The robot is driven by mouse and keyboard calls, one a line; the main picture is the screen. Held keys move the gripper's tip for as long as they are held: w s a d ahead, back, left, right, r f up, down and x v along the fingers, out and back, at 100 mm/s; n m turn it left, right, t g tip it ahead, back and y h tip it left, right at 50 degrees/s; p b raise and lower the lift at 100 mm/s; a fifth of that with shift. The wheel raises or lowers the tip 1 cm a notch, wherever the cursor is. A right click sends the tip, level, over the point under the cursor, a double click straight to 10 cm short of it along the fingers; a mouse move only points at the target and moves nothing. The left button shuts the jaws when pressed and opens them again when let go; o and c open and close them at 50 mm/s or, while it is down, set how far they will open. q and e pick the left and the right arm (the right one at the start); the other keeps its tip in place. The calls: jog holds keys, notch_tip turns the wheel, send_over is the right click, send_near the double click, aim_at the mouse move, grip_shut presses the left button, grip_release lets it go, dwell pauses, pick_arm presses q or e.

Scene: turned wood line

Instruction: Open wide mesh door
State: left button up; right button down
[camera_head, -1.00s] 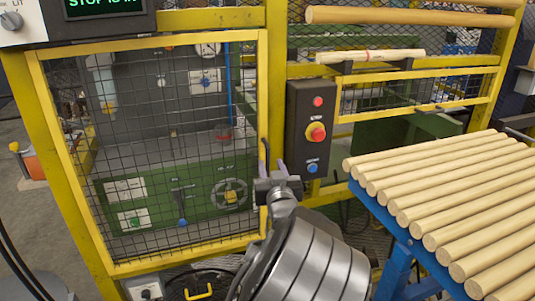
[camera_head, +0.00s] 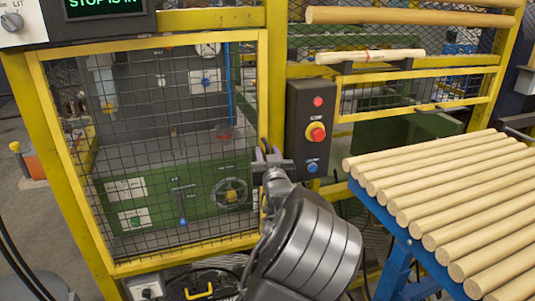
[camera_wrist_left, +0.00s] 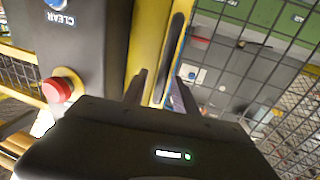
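The mesh door (camera_head: 150,265) is a yellow frame with dark wire mesh, and it looks shut in the yellow guard frame. Its dark upright handle (camera_wrist_left: 177,35) is on the door's right-hand side in the head view, now mostly hidden by my gripper. My left gripper (camera_head: 268,152) is at this handle, in front of the door's right edge. In the left wrist view its two fingers (camera_wrist_left: 160,80) are apart, with the yellow frame seen between them. The handle lies ahead of the fingers; I cannot tell whether they touch it. My right gripper is not in view.
A dark control box (camera_head: 300,110) with red and blue buttons stands just right of my gripper. A blue-framed rack of wooden rods (camera_head: 450,200) fills the right side. A display panel (camera_head: 100,12) hangs at top left. Floor shows at far left.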

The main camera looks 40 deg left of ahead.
pick_arm(q)
jog(key=shift+c, duration=0.3)
grip_shut()
dwell(1.1)
